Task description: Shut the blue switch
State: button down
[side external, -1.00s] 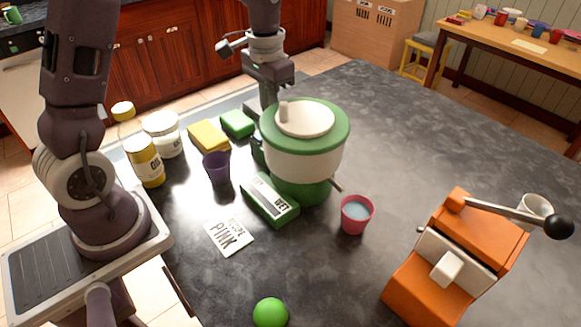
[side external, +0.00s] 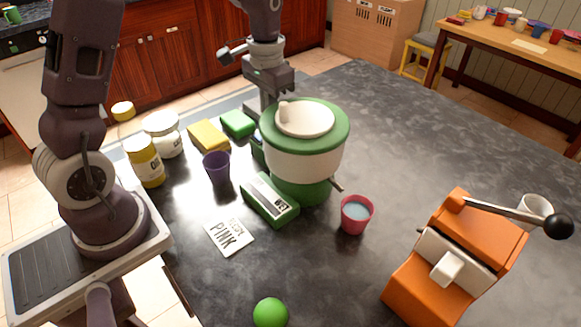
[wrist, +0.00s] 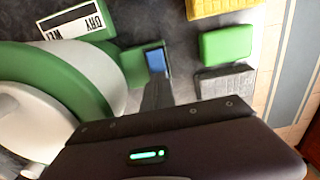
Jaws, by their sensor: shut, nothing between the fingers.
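The blue switch (wrist: 156,61) shows in the wrist view on a green mount at the side of a green and white machine (wrist: 92,72). In the side view the machine (side external: 305,160) stands on the dark counter, and I cannot make out the blue switch clearly. My gripper (wrist: 157,80) is shut and empty, with its fingertips close to the switch in the wrist view. I cannot tell whether they touch it. In the side view my gripper (side external: 267,100) points down just behind the machine, its tips partly hidden.
A purple cup (side external: 216,168), a yellow sponge (side external: 208,135), a green block (side external: 237,123) and jars (side external: 145,162) stand left of the machine. A pink cup (side external: 356,214) stands to its right. An orange lever device (side external: 455,265) is at the front right. The back right counter is clear.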

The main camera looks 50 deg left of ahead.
jog(key=shift+f, duration=0.35)
jog(key=shift+r, duration=3.55)
jog(key=s+d+r+t, duration=0.2)
jog(key=s+d+r, duration=0.3)
jog(key=s+r, duration=0.25)
jog(key=s+d+t, duration=0.3)
jog(key=s, duration=1.1)
jog(key=shift+s+d+t, duration=0.2)
jog(key=shift+d+t, duration=0.1)
